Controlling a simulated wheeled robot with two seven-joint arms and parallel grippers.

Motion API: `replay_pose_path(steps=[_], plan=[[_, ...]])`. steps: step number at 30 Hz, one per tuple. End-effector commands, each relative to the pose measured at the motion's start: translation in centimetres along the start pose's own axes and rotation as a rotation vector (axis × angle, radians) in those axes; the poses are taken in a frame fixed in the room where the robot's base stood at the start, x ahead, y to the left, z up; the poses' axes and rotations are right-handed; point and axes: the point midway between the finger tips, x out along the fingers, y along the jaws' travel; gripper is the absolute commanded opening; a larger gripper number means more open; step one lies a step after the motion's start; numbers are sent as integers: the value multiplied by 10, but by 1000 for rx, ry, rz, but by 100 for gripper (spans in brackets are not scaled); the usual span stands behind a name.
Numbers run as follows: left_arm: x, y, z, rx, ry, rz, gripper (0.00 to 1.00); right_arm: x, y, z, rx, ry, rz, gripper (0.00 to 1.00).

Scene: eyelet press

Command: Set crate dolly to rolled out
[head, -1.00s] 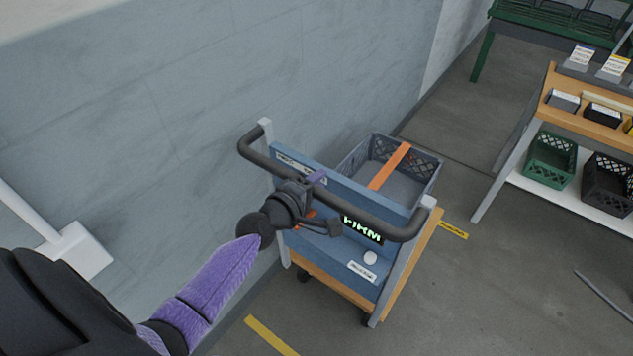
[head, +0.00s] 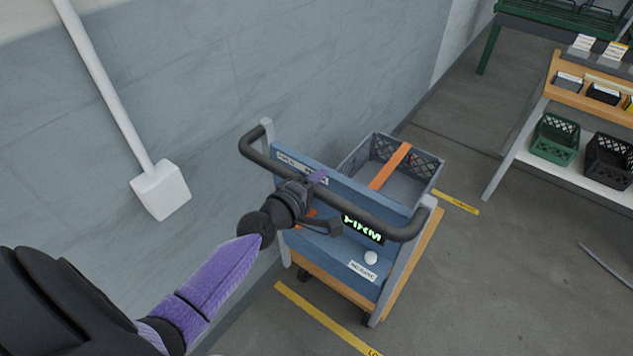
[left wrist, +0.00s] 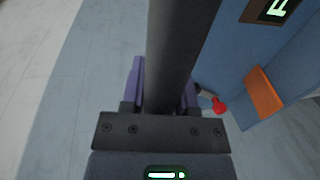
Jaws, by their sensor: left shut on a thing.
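The crate dolly (head: 350,262) has a blue panel, a wooden deck and dark casters. It stands on the floor close beside the grey wall. Its dark curved push handle (head: 378,226) runs between two grey posts. My left gripper (head: 312,184) is shut on the handle, left of its middle. In the left wrist view the handle (left wrist: 180,50) passes between the purple fingers (left wrist: 162,88). A grey crate (head: 408,183) with an orange strap sits on the dolly's deck. My right gripper is in neither view.
Yellow floor lines (head: 318,312) lie at the front and behind the dolly. A white box on a pole (head: 160,190) is at the wall on the left. A workbench (head: 585,95) with crates stands at the right. The floor between dolly and bench is clear.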

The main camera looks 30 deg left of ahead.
Motion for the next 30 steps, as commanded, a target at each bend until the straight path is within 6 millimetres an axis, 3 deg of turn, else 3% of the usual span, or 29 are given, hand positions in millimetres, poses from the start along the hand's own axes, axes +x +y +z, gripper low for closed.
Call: replay_pose_path(steps=[14, 15, 19, 27, 30], plan=[[0, -2, 1, 0, -2, -5, 0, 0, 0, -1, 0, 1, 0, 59], [0, -2, 1, 0, -3, -5, 46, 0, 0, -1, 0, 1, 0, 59], [0, -1, 0, 0, -2, -3, 73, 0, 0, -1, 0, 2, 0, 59], [-1, 0, 0, 0, 0, -1, 73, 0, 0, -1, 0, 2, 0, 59], [-10, 0, 0, 0, 0, -2, 73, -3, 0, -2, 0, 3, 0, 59]])
